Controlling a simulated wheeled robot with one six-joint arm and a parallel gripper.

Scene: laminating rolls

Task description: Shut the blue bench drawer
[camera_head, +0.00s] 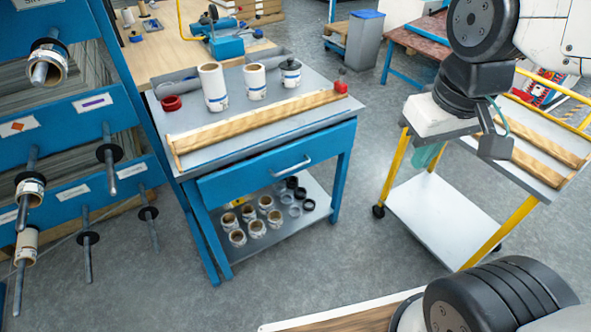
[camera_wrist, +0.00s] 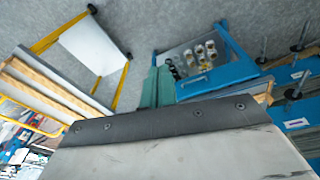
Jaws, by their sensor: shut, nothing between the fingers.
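The blue bench drawer (camera_head: 250,178) is under the grey top of the blue workbench (camera_head: 310,122), with a pale bar handle (camera_head: 293,168) on its front. How far the drawer front stands out from the bench frame is hard to tell. The drawer also shows in the wrist view (camera_wrist: 228,75), beyond my fingers. My gripper (camera_head: 428,156) has teal fingers that point down, well to the right of the drawer and apart from it. In the wrist view my gripper (camera_wrist: 158,72) has its two fingers side by side, shut and empty.
A yellow-legged trolley (camera_head: 440,208) stands at the right near my gripper. A blue roll rack (camera_head: 75,110) is at the left. Floor before the bench is clear.

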